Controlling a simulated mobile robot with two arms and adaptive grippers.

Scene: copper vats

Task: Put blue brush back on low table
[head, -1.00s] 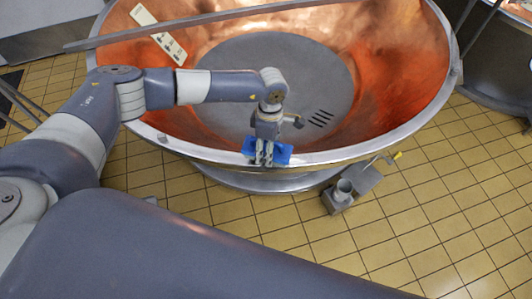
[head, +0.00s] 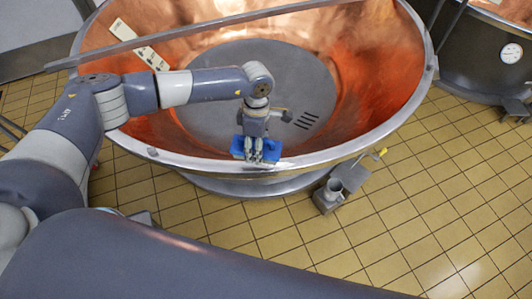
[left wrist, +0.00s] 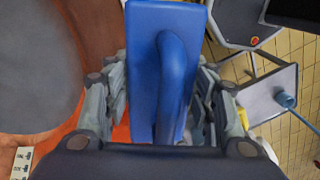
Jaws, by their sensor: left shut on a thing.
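My left gripper (head: 254,157) is shut on the blue brush (head: 271,153), just over the near rim of the copper vat in the head view. In the left wrist view the brush (left wrist: 145,60) shows a flat rectangular blue block with a raised, curved handle. The fingers of my left gripper (left wrist: 160,100) lie on both sides of it. I cannot make out the brush's bristles. My right gripper is out of view.
The wide copper vat (head: 395,100) has a metal rim below my left arm. A grey outlet with a cup-like pipe (head: 327,196) stands on the floor at its near right. Another vat (head: 485,60) with a dial is at the upper right. Tiled floor (head: 430,230) is clear between.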

